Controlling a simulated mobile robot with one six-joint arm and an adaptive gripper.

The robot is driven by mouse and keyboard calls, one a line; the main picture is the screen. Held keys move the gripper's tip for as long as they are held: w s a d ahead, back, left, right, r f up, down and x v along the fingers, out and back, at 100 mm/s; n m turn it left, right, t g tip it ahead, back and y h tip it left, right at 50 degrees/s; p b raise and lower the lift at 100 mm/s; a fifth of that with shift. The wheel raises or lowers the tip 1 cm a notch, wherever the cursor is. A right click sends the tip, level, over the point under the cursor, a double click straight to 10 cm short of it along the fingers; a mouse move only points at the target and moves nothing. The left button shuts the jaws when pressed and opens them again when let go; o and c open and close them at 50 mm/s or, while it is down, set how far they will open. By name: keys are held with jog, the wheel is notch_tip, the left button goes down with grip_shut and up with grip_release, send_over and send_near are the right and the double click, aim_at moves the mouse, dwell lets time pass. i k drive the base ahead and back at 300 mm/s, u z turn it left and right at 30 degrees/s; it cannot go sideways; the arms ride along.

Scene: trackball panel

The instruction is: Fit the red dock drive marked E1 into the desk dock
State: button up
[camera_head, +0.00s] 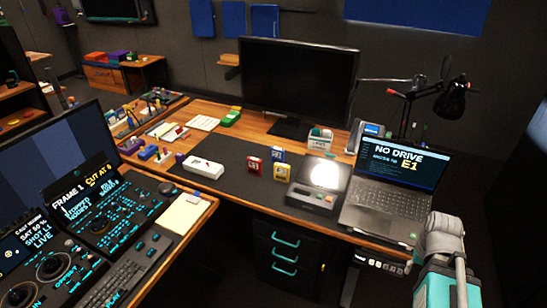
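The red drive (253,164) stands on the dark desk mat, left of a blue drive (278,154) and a yellow drive (282,172). Its marking is too small to read for certain. A low dark grey box (312,199), which looks like the desk dock, sits right of the drives and in front of a bright lit panel (323,171). Its slot is too small to make out. The laptop screen (398,164) reads "NO DRIVE" and "E1". Part of my arm, grey and teal, shows at the lower right, away from the drives; no gripper fingers show.
A white power-strip-like block (203,168) lies left of the drives. A monitor (298,85) stands behind them, with a small bin (320,142) and a black desk lamp (452,99) to its right. The dark mat (235,185) is bare in front of the red drive.

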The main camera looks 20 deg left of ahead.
aim_at(300, 197)
jog(key=u, duration=1.25)
